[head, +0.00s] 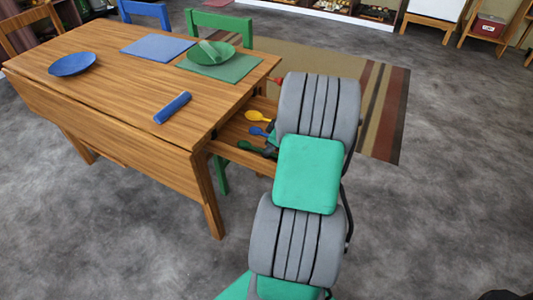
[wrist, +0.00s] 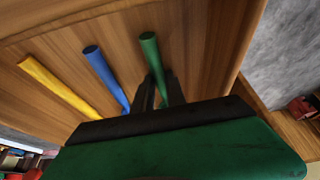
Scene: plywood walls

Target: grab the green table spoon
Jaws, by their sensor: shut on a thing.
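The green table spoon (head: 246,146) lies in the open drawer (head: 232,131) at the table's right end. Its green handle (wrist: 150,48) shows in the wrist view, passing between the two dark fingers. My gripper (wrist: 159,90) is shut on the green spoon. In the head view my arm hides most of the gripper and part of the drawer. I cannot tell whether the spoon is lifted off the drawer floor.
A blue spoon (wrist: 104,76) and a yellow spoon (wrist: 55,84) lie beside the green one, both apart from it. The wooden table (head: 110,65) bears a blue roll (head: 172,108), a blue plate (head: 72,64) and a green plate (head: 211,53). The grey floor (head: 430,200) at right is clear.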

